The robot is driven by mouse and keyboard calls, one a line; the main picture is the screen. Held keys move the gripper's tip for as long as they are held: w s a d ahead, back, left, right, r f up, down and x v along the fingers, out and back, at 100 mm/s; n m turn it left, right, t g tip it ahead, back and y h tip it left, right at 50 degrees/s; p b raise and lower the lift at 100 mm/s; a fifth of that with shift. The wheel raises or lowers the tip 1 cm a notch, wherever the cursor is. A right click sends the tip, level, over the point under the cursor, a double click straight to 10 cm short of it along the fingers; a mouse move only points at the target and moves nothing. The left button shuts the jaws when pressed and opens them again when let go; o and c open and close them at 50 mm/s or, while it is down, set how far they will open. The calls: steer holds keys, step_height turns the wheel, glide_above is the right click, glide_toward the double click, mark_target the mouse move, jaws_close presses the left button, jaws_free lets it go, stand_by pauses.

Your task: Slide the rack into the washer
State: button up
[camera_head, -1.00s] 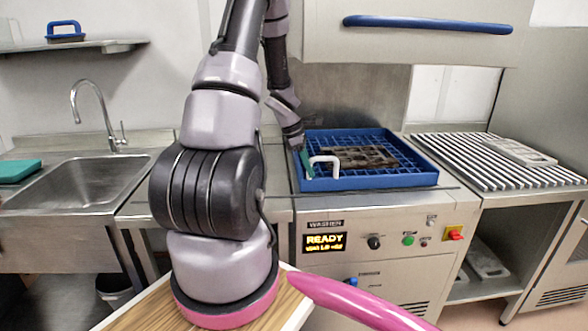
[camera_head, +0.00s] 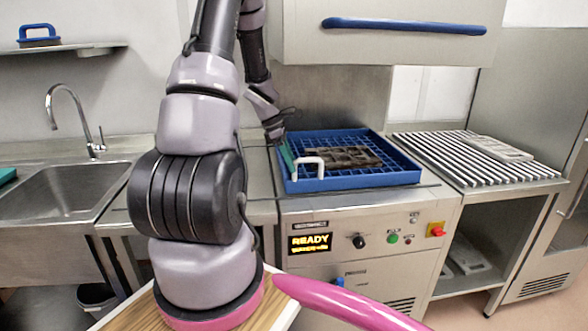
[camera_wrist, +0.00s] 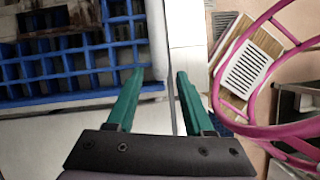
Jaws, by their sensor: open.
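A blue open-grid rack (camera_head: 362,181) with a dark mould (camera_head: 352,158) in it sits on the washer's steel top (camera_head: 425,195), below the raised hood (camera_head: 400,45). A white handle (camera_head: 311,165) stands at its front left. My gripper (camera_head: 288,158), with green fingers, is at the rack's left front corner, beside the handle. In the wrist view the fingers of my gripper (camera_wrist: 160,92) are apart, with the rack's blue grid (camera_wrist: 60,68) to their left. I cannot tell whether a finger touches the rack or handle.
A slatted steel table (camera_head: 470,165) with a grey plate (camera_head: 500,149) adjoins the washer on the right. A sink (camera_head: 60,190) is at the left. The washer's display (camera_head: 311,243) reads READY. The hood carries a blue bar handle (camera_head: 405,26).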

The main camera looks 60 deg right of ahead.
steer(key=v, duration=0.7)
steer(key=shift+r, duration=0.4)
steer(key=shift+w, duration=0.1)
